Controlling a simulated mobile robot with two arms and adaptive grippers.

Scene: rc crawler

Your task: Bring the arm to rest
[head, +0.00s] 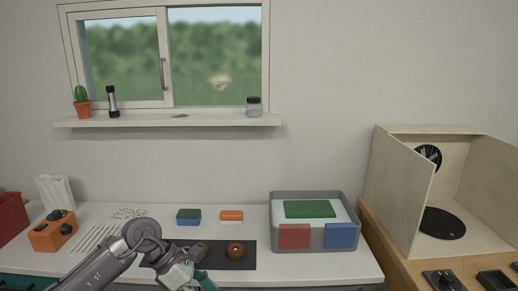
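My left arm comes in from the lower left, in front of the white worktop (340,270). Its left gripper (196,283) is low in the head view, over the near edge of a dark mat (222,262), and is cut off by the bottom edge. A teal part shows there, but its fingers cannot be made out, nor whether anything is between them. My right gripper is not in view.
A round brown thing (235,250) sits on the mat. Behind are a green-and-blue block (188,216) and an orange-and-white block (231,215). A grey tray (354,210) stands right, an orange box (52,232) left, an open wooden booth (400,185) far right.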

